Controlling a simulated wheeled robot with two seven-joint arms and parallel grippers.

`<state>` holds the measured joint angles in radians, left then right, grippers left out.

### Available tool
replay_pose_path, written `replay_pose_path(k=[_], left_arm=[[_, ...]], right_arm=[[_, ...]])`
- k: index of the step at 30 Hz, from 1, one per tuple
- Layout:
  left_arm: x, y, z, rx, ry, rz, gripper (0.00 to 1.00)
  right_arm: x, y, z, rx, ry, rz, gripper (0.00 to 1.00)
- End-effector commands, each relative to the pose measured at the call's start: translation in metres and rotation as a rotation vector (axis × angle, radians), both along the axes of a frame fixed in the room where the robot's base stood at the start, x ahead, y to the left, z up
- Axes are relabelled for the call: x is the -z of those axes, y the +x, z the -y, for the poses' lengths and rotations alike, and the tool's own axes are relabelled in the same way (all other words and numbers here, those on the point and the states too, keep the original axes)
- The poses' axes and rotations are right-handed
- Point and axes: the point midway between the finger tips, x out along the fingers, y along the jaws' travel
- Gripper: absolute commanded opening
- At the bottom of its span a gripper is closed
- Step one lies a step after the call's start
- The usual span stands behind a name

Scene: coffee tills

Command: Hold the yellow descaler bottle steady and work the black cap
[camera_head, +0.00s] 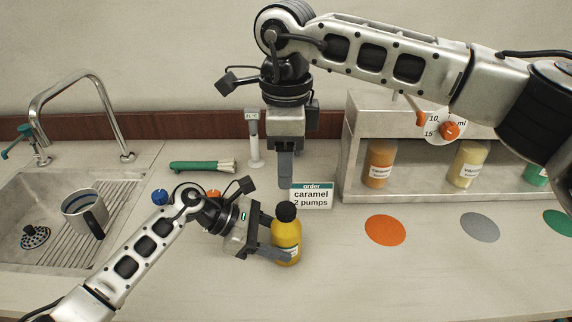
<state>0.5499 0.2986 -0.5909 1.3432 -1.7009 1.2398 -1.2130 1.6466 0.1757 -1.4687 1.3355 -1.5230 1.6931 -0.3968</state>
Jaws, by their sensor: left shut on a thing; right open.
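The yellow descaler bottle (287,236) stands upright on the counter near the middle. Its black cap (286,211) is on top. My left gripper (281,252) comes in from the left, low down, and is shut on the bottle's body. My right gripper (286,183) hangs from above, fingers pointing down, just above the black cap. It is open and seems apart from the cap. The gap between its fingers is hard to see from this side.
An order card (311,196) stands just behind the bottle. A green-handled brush (202,166) lies behind my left arm. A sink (50,235) with a mug (85,213) is at left. A syrup rack (400,189) is at right. Coloured discs lie before it; the front counter is clear.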

Motion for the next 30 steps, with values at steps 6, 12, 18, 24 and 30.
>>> replay_pose_path(k=[6, 12, 18, 24, 30], left_arm=[[-0.001, 0.0, 0.0, 0.0, -0.002, 0.001, 0.16], [-0.001, 0.0, 0.0, 0.0, -0.002, 0.001, 0.16], [-0.001, 0.0, 0.0, 0.0, -0.002, 0.001, 0.16], [-0.001, 0.0, 0.0, 0.0, -0.002, 0.001, 0.16], [0.0, 0.0, 0.0, 0.001, -0.001, 0.001, 0.16]], right_arm=[[0.02, -0.001, 0.001, -0.01, -0.012, -0.005, 0.49], [0.049, -0.001, 0.001, -0.008, -0.01, -0.005, 0.49], [0.079, -0.001, 0.002, -0.006, -0.009, -0.005, 0.49], [0.09, 0.0, 0.001, -0.006, -0.008, -0.001, 0.21], [0.09, 0.0, 0.001, -0.006, -0.007, -0.001, 0.11]])
